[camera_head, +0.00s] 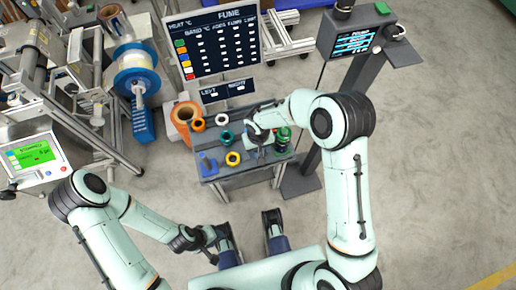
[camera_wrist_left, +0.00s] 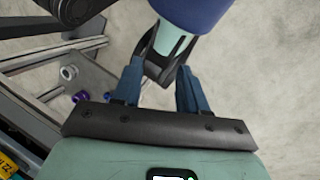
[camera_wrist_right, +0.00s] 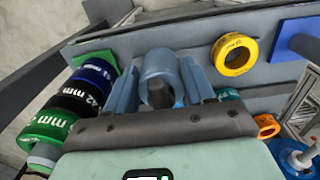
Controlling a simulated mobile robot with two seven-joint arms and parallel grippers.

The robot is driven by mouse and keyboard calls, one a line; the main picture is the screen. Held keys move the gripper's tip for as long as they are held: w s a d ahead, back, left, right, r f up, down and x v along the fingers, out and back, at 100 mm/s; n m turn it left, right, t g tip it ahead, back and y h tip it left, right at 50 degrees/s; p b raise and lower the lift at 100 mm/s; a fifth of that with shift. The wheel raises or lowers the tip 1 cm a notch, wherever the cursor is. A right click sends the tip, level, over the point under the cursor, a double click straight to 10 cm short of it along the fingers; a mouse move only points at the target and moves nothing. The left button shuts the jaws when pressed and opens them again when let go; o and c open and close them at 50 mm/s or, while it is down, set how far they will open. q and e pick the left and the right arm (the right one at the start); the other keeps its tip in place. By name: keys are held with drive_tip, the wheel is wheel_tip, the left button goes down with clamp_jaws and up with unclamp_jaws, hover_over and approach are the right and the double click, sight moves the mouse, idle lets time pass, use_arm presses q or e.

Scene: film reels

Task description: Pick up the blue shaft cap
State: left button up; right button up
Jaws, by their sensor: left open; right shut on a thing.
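My right gripper (camera_wrist_right: 160,85) is shut on a blue-grey, ring-like cap, the blue shaft cap (camera_wrist_right: 160,66), which sits between its two fingers with its opening showing. In the head view the right gripper (camera_head: 259,146) is over the grey work table (camera_head: 240,178), beside the green stack at its right end. The cap is largely hidden there by the hand. I cannot tell whether the cap touches the table. My left gripper (camera_wrist_left: 158,75) is open and empty. In the head view it (camera_head: 213,238) hangs low, in front of the table and away from its parts.
A stack of green, black and blue rings (camera_wrist_right: 72,105) stands close to the right gripper. A yellow ring (camera_wrist_right: 234,54) and a blue plate (camera_wrist_right: 299,40) lie on its other side. White and orange rings and orange rolls (camera_head: 185,113) stand at the back. A sign board (camera_head: 217,42) rises behind.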

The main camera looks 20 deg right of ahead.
wheel_tip(320, 180, up, 19)
drive_tip(key=p, duration=0.3)
drive_tip(key=shift+w+d+f+p, duration=0.1)
drive_tip(key=shift+d+f+p, duration=0.5)
drive_tip(key=shift+d+p, duration=0.8)
drive_tip(key=shift+s+d+f+p, duration=0.1)
drive_tip(key=shift+d+f+p, duration=0.7)
drive_tip(key=shift+d, duration=0.9)
drive_tip(key=shift+w+d+f+p, duration=0.1)
drive_tip(key=shift+d+f+p, duration=0.3)
drive_tip(key=shift+d+p, duration=1.1)
use_arm(q)
wheel_tip(320, 180, up, 8)
drive_tip(key=s+b, duration=0.1)
drive_tip(key=shift+s+g, duration=0.2)
drive_tip(key=shift+g, duration=0.2)
use_arm(e)
drive_tip(key=shift+f, duration=0.75)
use_arm(q)
drive_tip(key=shift+r, duration=0.1)
use_arm(e)
drive_tip(key=shift+w, duration=0.1)
use_arm(q)
drive_tip(key=shift+f+b, duration=0.25)
drive_tip(key=shift+b, duration=0.05)
use_arm(e)
drive_tip(key=shift+f, duration=0.2)
